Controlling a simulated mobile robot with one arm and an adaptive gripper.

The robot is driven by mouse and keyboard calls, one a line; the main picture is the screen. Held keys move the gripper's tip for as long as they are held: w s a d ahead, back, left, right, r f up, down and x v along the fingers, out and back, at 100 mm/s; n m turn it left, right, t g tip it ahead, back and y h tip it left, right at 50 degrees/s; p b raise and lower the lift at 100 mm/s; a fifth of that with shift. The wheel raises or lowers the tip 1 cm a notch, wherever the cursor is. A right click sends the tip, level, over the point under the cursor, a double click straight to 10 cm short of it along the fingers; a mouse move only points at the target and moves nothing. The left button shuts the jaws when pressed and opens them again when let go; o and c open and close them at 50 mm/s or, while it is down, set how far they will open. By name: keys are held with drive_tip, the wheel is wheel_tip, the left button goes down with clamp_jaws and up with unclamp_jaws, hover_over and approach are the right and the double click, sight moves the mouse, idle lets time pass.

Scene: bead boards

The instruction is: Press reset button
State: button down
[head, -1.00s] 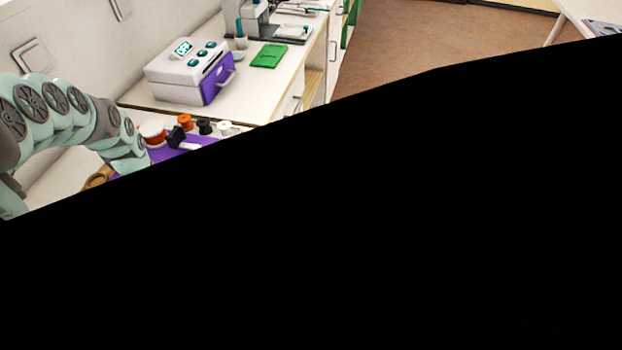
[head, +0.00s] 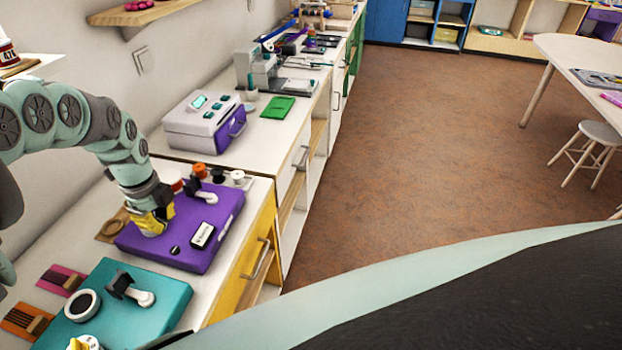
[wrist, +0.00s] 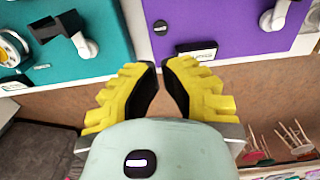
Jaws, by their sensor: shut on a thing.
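The purple board (head: 215,212) lies on the white counter. I cannot tell which is the reset button. My gripper (head: 152,230) has yellow fingers and points down, overlapping the purple board in the head view. Its fingertips (wrist: 161,66) are drawn close together in the wrist view. What they hold cannot be made out.
A teal board (head: 165,290) with a ring and a lever lies nearer. Several spools (head: 200,170) and a black lever (head: 192,186) are beyond the gripper. A white and purple box (head: 200,122) stands farther along the counter. Brown floor (head: 400,140) is open to the right.

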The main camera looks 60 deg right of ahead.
wheel_tip(320, 180, up, 3)
drive_tip(key=shift+f+p, duration=0.1)
drive_tip(key=shift+p, duration=0.45)
